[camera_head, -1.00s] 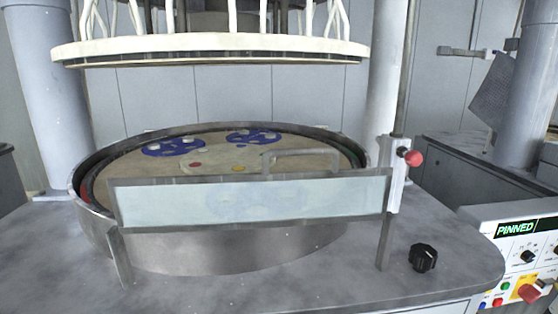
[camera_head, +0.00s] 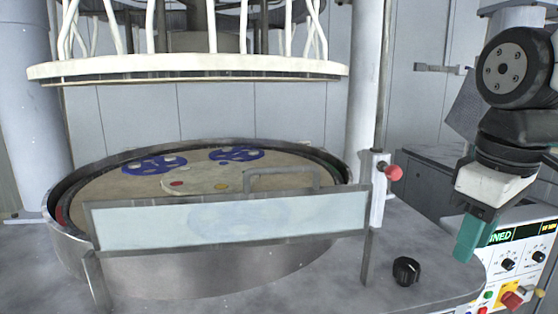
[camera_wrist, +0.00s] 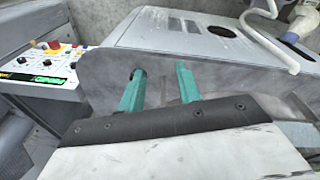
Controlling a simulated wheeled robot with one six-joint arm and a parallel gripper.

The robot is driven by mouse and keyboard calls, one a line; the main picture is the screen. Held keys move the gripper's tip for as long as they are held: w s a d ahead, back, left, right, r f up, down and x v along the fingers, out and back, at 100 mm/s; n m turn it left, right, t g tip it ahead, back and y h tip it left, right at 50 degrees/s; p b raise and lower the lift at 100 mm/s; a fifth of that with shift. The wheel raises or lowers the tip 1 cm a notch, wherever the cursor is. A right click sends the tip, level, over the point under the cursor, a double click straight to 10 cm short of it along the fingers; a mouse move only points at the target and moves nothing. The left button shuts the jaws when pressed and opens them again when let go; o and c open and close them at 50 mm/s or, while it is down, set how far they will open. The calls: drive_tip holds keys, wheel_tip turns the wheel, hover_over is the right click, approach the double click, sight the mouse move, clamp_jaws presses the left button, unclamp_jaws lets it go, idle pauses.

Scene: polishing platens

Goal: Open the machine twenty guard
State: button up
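The guard (camera_head: 150,224) is a clear panel in a grey metal frame. It stands upright across the front of the round platen basin (camera_head: 200,268), with a grey bar handle (camera_head: 281,174) at its top edge. A white bracket with a red knob (camera_head: 393,173) is at the guard's right post. My gripper (camera_head: 469,238) hangs at the right in the head view, apart from the guard, in front of the control panel. In the wrist view its two teal fingers (camera_wrist: 160,90) are spread with a gap between them and nothing held.
A black knob (camera_head: 406,270) sits on the grey deck right of the guard. The control panel (camera_head: 520,262) with a green-lit display, buttons and a red switch is at the right. A white-rimmed upper plate (camera_head: 190,67) hangs above the basin.

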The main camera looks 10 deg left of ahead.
drive_tip(key=w+a+r+n, duration=0.4)
drive_tip(key=w+a+r, duration=0.1)
drive_tip(key=a, duration=0.2)
drive_tip(key=w+a+r+n, duration=0.4)
drive_tip(key=a, duration=0.4)
drive_tip(key=n, duration=0.6)
approach(283, 168)
drive_tip(key=shift+y, duration=0.3)
drive_tip(key=f, duration=0.2)
drive_tip(key=w+f, duration=0.1)
drive_tip(key=f, duration=0.5)
drive_tip(key=shift+w, duration=0.2)
drive_tip(key=shift+r, duration=0.1)
clamp_jaws()
